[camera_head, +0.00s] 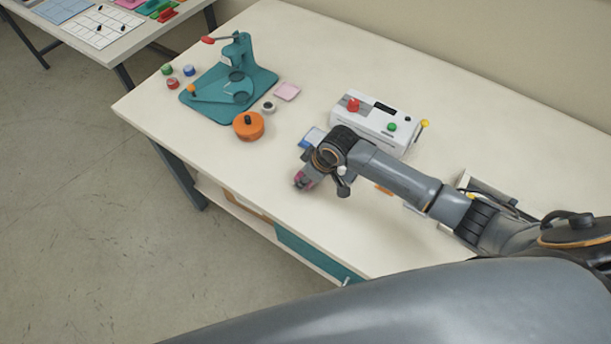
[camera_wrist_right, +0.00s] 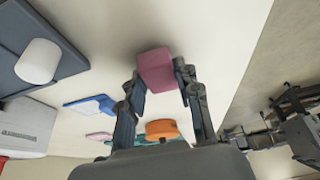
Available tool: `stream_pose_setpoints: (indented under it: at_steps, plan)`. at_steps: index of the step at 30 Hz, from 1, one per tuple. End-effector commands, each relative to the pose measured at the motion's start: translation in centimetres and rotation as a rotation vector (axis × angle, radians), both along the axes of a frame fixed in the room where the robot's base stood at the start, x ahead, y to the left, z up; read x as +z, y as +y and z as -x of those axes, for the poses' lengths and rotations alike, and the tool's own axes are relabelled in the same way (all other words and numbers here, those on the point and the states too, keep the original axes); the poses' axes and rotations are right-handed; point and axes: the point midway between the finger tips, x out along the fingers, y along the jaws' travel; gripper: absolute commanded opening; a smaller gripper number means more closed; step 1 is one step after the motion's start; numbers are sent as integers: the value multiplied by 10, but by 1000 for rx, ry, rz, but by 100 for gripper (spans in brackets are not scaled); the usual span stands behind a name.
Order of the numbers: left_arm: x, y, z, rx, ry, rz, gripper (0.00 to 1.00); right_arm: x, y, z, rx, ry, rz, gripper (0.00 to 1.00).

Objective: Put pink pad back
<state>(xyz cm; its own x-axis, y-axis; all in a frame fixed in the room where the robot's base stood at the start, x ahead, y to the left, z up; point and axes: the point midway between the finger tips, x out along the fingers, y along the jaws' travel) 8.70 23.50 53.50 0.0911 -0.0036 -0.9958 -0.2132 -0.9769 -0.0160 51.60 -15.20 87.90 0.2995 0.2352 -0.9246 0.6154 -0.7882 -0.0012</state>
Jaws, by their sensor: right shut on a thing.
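My right gripper (camera_head: 308,174) is over the table's near side, left of the white machine. In the right wrist view its two fingers (camera_wrist_right: 160,85) are shut on a deep pink block-like pad (camera_wrist_right: 156,66), which sits between the fingertips. In the head view only a small part of this pink pad (camera_head: 301,181) shows beside the wrist. I cannot tell whether it touches the table. A paler, flat pink square (camera_head: 288,91) lies beside the teal press. My left gripper is not in view.
A teal press (camera_head: 255,79) and orange round box (camera_head: 248,125) stand left. A white machine (camera_head: 377,122) with red and green buttons stands behind my right wrist. A blue item (camera_head: 312,138) lies close to it. A second table (camera_head: 118,45) with coloured pads is far left.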

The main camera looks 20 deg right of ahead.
Motion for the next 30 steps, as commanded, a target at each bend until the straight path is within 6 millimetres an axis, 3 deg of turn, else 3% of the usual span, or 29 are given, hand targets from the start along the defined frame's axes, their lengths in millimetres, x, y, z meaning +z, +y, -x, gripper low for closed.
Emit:
stream_pose_setpoints:
  at_steps: [12, 13, 16, 25, 30]
  plan:
    - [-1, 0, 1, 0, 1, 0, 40, -7, 0, 0, 0, 0, 0, 8]
    - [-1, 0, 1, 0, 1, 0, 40, -7, 0, 0, 0, -1, 1, 37]
    - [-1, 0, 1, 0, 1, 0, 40, -6, 0, 0, 0, 0, 0, 56]
    - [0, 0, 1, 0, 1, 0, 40, -5, 0, 0, 1, -2, 0, 56]
    - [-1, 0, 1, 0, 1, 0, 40, 7, -2, 3, 2, -3, -1, 56]
